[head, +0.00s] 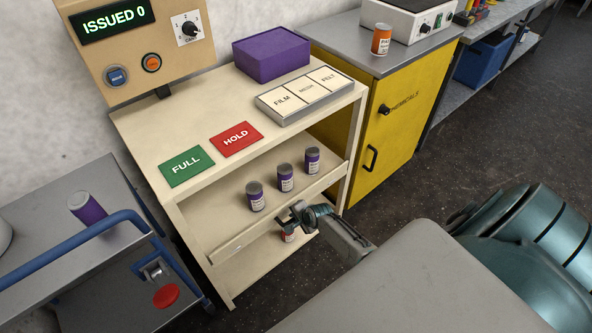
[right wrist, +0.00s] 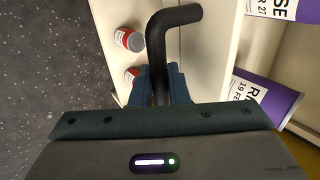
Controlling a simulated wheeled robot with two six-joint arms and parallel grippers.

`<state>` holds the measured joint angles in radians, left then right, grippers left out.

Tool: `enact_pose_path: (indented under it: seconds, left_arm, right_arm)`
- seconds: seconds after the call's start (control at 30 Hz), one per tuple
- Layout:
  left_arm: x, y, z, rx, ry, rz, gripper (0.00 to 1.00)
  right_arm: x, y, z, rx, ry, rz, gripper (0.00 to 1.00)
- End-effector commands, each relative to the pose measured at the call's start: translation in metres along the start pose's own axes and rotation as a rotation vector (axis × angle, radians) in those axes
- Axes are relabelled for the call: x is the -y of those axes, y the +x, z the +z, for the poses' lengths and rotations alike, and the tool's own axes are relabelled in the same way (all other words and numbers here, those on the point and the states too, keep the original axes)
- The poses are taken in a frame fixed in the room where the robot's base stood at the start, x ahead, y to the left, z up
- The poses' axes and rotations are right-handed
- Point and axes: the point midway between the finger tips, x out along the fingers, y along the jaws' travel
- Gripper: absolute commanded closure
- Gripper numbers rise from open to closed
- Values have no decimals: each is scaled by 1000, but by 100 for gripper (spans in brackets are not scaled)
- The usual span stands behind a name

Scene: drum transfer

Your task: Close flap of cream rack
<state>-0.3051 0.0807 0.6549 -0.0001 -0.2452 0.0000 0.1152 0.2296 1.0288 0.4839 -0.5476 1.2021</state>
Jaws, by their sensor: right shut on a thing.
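The cream rack (head: 182,215) stands in the middle of the head view. Its flap (head: 236,244) is a long cream strip along the front edge of the middle shelf; how far it is tilted is hard to tell. My right gripper (head: 300,216) is at the front of the flap. In the right wrist view, my right gripper (right wrist: 163,86) is shut on the flap's black bent handle (right wrist: 162,40), with a blue-grey finger on each side of it. My left gripper is not in view.
Three purple drums (head: 285,178) stand on the middle shelf behind the flap. Red drums (right wrist: 130,40) sit on the lower shelf. A grey cart (head: 75,265) with a blue rail is at left, and a yellow cabinet (head: 385,120) at right. Dark floor (head: 410,190) is free in front of the cabinet.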

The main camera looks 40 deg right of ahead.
Motion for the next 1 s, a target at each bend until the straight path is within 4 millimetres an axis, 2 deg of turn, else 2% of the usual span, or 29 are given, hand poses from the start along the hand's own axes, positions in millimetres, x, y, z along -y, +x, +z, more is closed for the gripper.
enact_pose_path:
  seconds: [0.03,0.3,0.87,0.9,0.97,1.0]
  left_arm:
    - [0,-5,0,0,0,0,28]
    - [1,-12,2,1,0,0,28]
    - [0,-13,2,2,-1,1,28]
    - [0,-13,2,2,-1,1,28]
    - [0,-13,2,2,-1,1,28]
    - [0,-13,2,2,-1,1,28]
  right_arm:
    - [5,-2,0,-1,0,5,100]
    - [5,-3,0,-1,-1,45,100]
    - [5,-2,0,0,0,55,100]
    - [5,-2,0,0,0,55,78]
    - [5,-2,0,0,0,56,67]
    - [4,-2,0,0,0,56,67]
